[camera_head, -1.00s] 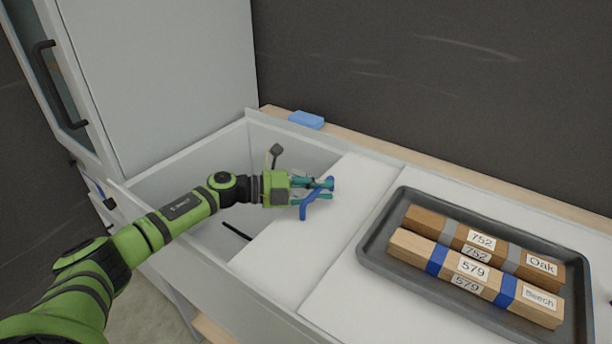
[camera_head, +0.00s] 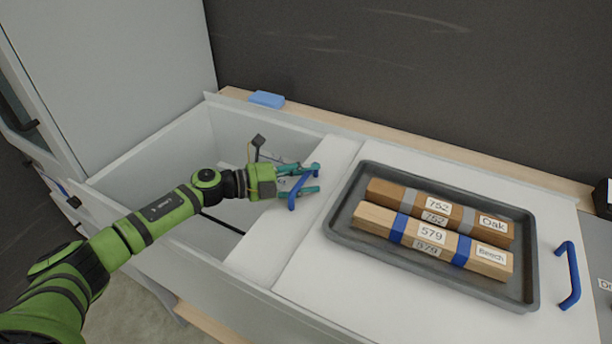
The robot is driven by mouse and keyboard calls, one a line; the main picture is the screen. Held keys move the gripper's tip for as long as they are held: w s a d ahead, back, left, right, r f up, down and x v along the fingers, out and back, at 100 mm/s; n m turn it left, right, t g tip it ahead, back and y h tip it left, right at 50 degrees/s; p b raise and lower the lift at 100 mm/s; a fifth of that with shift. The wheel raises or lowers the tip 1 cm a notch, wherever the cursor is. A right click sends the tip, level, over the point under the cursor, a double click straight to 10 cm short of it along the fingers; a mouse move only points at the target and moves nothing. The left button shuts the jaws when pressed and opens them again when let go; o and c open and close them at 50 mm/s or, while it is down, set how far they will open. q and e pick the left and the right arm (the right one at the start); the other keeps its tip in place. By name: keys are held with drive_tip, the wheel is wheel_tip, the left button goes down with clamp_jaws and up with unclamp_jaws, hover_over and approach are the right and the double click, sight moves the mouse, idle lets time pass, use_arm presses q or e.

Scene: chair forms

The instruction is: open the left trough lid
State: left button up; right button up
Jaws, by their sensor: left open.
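The left trough lid (camera_head: 262,247) is a white panel with a blue bar handle (camera_head: 294,194). It stands slid to the right, its visible strip narrow against the right lid's edge. The left trough (camera_head: 150,172) gapes open to its left. My left gripper (camera_head: 312,180) is open at the handle, with its teal fingers on either side of the bar. I cannot tell whether they touch it. My right gripper is not in view.
On the right lid (camera_head: 330,285) lies a grey tray (camera_head: 345,238) with wood bars labelled Oak (camera_head: 395,193) and Beech (camera_head: 375,218). A second blue handle (camera_head: 573,275) is at the right. A blue block (camera_head: 267,99) sits on the back ledge.

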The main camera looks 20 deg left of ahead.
use_arm(q)
drive_tip(key=v, duration=1.2)
